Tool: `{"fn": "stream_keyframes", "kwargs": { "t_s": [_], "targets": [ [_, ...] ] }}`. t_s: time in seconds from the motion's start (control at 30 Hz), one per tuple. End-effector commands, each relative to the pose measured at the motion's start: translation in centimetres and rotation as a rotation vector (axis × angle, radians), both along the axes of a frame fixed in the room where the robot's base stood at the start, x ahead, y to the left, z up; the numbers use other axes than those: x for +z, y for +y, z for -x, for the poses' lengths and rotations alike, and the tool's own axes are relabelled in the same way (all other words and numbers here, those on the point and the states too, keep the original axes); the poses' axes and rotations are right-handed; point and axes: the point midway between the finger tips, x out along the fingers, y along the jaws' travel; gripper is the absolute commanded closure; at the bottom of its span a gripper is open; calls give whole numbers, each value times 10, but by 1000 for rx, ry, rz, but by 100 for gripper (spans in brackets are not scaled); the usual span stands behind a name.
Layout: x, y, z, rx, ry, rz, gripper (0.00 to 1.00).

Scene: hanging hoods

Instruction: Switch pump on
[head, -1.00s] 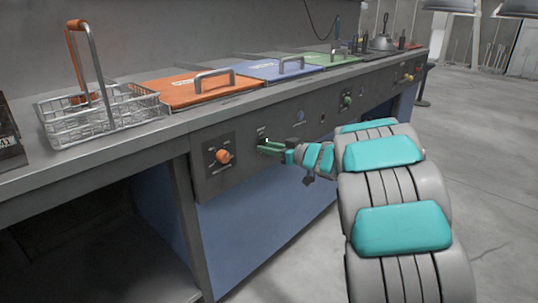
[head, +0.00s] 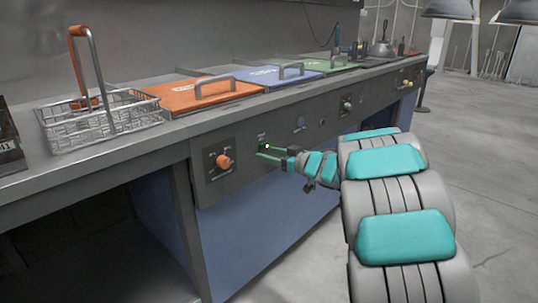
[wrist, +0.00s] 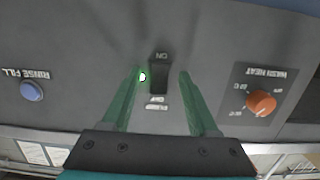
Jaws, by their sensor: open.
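The pump switch (wrist: 158,77) is a dark rocker on the grey front panel, with upside-down ON, OFF and PUMP labels in the wrist view. A small green light (wrist: 142,76) glows beside it; it also shows in the head view (head: 267,146). My gripper (wrist: 161,72) is open, its two green fingers spread on either side of the switch and holding nothing. In the head view my gripper (head: 263,151) is right at the panel. I cannot tell whether a fingertip touches the panel.
The orange wash heat knob (wrist: 261,103) and the blue rinse fill button (wrist: 32,91) flank the switch. On the counter are a wire basket (head: 100,130) and orange (head: 200,97), blue and green lids. Floor is clear to the right.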

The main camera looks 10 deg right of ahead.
Motion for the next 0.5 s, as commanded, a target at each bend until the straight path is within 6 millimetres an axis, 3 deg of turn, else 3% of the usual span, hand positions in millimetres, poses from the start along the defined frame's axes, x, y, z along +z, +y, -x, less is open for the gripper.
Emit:
{"fn": "stream_keyframes", "kwargs": {
  "t_s": [0.5],
  "targets": [
    [10, -41, 56, -2, -1, 1, 40]
  ]
}}
